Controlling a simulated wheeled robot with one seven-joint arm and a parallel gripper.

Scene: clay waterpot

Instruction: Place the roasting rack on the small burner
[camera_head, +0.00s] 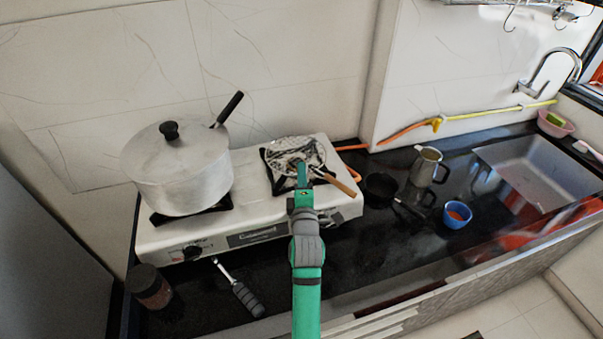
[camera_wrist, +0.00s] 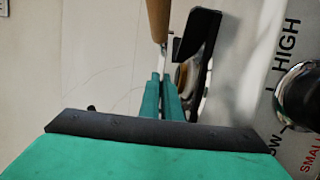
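The roasting rack (camera_head: 294,152) is a round wire mesh with a wooden handle (camera_head: 338,183). In the head view it lies over the small burner (camera_head: 273,174) at the right of the white stove; any small gap beneath it cannot be judged. My gripper (camera_head: 302,172) reaches to the rack's near side, beside the handle's inner end. In the wrist view, the fingers of my gripper (camera_wrist: 164,88) are close together at the thin metal shaft below the wooden handle (camera_wrist: 158,18), and look shut on it. Part of the mesh is hidden by my gripper.
A large lidded pot (camera_head: 178,175) covers the left burner. A black pan (camera_head: 381,188), a metal moka pot (camera_head: 425,168) and a blue bowl (camera_head: 457,215) stand right of the stove (camera_head: 345,211). A jar (camera_head: 149,287) and a grey-handled tool (camera_head: 247,298) lie in front.

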